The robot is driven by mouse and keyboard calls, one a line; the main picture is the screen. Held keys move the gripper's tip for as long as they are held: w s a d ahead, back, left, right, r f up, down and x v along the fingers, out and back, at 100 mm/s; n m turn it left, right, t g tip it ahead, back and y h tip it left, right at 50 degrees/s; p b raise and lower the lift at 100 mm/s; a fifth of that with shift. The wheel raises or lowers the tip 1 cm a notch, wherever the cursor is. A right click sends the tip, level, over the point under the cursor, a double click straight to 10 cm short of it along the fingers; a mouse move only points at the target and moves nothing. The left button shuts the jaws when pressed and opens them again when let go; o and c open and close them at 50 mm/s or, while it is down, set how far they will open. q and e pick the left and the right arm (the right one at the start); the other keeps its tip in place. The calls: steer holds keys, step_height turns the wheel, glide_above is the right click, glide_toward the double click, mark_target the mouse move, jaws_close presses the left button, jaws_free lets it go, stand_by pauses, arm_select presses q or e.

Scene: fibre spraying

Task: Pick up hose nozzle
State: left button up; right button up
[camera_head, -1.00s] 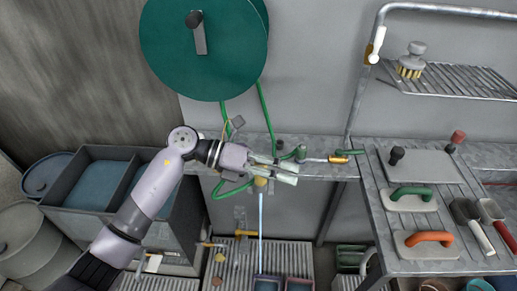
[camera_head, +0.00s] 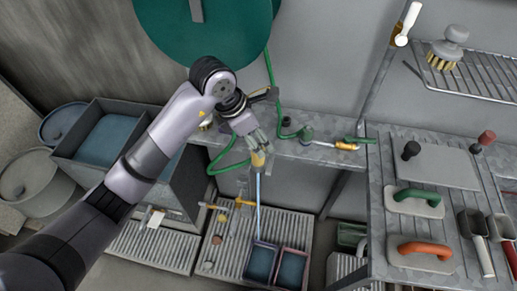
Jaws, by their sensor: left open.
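The hose nozzle (camera_head: 258,160) appears as a small yellow piece at the end of a green hose (camera_head: 222,167), just beyond the bench's front edge. A thin pale blue streak runs straight down below it to the bins. My left gripper (camera_head: 258,143) is just above the nozzle, fingers pointing down toward it. It is open, and its fingers partly hide the nozzle's upper part. I cannot tell whether they touch it. My right gripper is out of view.
A green hose reel (camera_head: 215,30) hangs above. A brass-ended fitting (camera_head: 346,146) lies on the bench to the right. A side table (camera_head: 425,222) holds floats and scoops. Two small blue-filled bins (camera_head: 277,244) stand below on slatted flooring.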

arm_select(q)
steer(key=shift+x, duration=0.75)
steer(key=shift+f, duration=0.25)
steer(key=shift+f+p, duration=0.4)
steer(key=shift+p, duration=0.15)
steer(key=p+x, duration=0.1)
steer(key=x, duration=0.2)
steer(key=shift+a+f, duration=0.1)
steer(key=shift+f, duration=0.6)
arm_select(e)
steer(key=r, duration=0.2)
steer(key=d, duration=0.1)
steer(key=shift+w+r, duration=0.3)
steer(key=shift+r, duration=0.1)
arm_select(q)
steer(key=shift+c, duration=0.3)
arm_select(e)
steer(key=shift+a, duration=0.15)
